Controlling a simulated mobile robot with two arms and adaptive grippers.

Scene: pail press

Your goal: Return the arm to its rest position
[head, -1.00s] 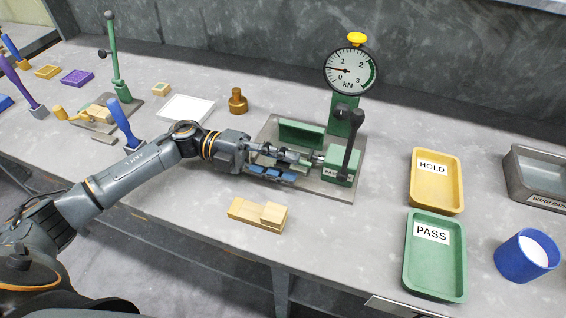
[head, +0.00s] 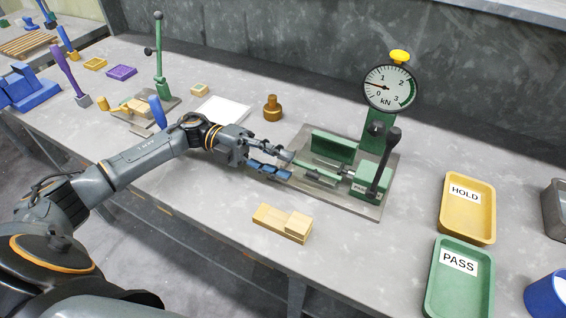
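My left gripper (head: 287,166) is over the bench, just left of the green press fixture (head: 335,148). Its grey and blue fingers stand apart with nothing seen between them, and the tips are close to the fixture's left edge. Whether they touch the base plate I cannot tell. The fixture has a black-knobbed lever (head: 385,165), standing up and tilted, and a round kN gauge (head: 390,87) with a yellow top. The middle of the fixture, with a metal rod, is visible. My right gripper is not in view.
Wooden blocks (head: 282,223) lie on the bench in front. A yellow HOLD tray (head: 468,215) and green PASS tray (head: 460,290) are at right, beside a blue pail (head: 548,298). A brass weight (head: 272,108) and white sheet (head: 222,110) lie behind my arm.

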